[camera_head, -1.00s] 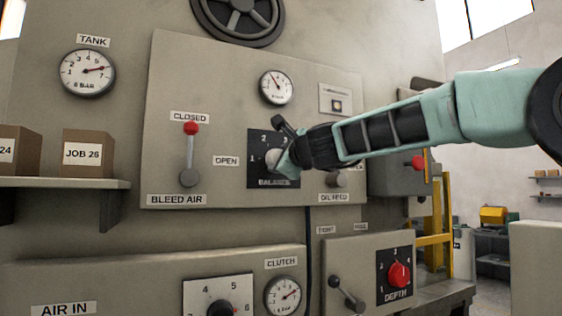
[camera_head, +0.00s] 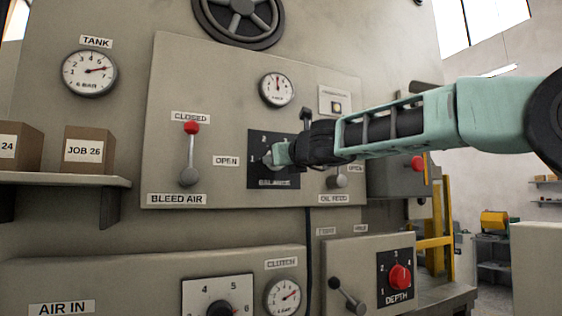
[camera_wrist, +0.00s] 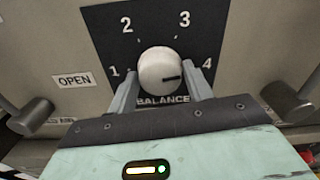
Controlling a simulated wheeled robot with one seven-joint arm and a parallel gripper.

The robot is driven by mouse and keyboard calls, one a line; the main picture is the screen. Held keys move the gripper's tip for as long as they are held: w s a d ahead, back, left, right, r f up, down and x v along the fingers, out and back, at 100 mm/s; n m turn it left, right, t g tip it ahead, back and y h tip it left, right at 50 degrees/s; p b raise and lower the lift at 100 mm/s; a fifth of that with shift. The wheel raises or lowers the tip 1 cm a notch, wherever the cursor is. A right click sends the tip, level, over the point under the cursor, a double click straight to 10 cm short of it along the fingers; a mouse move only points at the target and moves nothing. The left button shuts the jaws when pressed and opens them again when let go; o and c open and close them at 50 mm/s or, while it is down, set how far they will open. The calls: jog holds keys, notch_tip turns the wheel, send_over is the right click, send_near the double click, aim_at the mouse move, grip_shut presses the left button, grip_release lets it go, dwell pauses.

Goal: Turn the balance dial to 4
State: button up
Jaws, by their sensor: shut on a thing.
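The balance dial is a pale round knob on a black plate marked 1 to 4, seen in the wrist view (camera_wrist: 158,65). Its dark pointer line points right, close to the 4 and slightly below it. My gripper (camera_wrist: 163,84) has one finger on each side of the knob and is shut on it. In the head view my gripper (camera_head: 275,154) is at the black plate (camera_head: 257,176) and hides most of the knob and the higher numbers.
A bleed air lever (camera_head: 189,155) with a red ball is left of the dial, and the oil feed lever (camera_head: 337,181) is close on the right under my arm. A small gauge (camera_head: 277,90) is above. A red depth knob (camera_head: 400,277) is lower right.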

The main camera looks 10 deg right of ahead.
jog(key=shift+f+m, duration=0.1)
jog(key=shift+m, duration=0.6)
jog(key=o, duration=1)
jog(key=shift+c, duration=0.2)
jog(key=b+v, duration=0.1)
jog(key=v, duration=1.6)
jog(key=shift+s, duration=0.2)
